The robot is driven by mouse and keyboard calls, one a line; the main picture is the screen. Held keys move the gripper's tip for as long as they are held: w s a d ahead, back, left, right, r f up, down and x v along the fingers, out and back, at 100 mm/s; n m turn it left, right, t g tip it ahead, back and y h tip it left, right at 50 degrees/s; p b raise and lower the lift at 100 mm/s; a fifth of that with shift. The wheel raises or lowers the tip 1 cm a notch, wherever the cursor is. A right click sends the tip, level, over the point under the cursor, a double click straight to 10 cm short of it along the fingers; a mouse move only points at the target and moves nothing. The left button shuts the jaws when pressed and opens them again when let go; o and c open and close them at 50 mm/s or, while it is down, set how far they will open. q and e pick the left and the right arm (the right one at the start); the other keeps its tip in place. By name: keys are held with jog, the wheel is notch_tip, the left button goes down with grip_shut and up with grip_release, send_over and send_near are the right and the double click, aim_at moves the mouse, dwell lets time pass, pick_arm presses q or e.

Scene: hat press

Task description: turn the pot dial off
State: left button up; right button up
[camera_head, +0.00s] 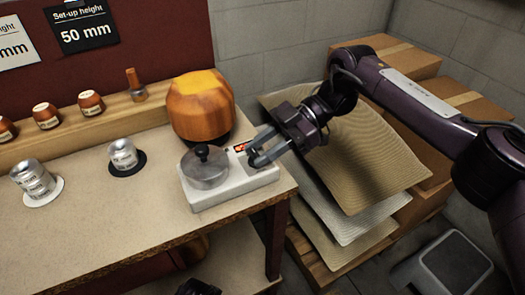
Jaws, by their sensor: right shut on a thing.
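The pot (205,168), a small metal vessel with a lid and a black knob, sits on the left part of a white heater base (232,190) near the table's right end. The dial (252,157) is a dark knob on the right part of the base, largely hidden by my fingers. A small red display lies just left of it. My right gripper (259,153) reaches in from the right and is shut on the dial, one finger on each side. The dial's setting cannot be read. The jaws of my left gripper do not show.
A wooden hat block (200,106) stands close behind the pot. Two metal cans (122,155) stand farther left on the table (110,225). Stacked sheets (350,150) and cardboard boxes (400,60) are right of the table. The front of the tabletop is clear.

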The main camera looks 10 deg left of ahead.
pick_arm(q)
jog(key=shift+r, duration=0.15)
pick_arm(e)
jog(key=shift+f, duration=0.1)
jog(key=o, duration=1)
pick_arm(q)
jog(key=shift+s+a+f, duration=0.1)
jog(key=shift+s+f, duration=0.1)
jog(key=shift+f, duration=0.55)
pick_arm(e)
jog(key=v, duration=0.8)
jog(key=shift+s, duration=0.1)
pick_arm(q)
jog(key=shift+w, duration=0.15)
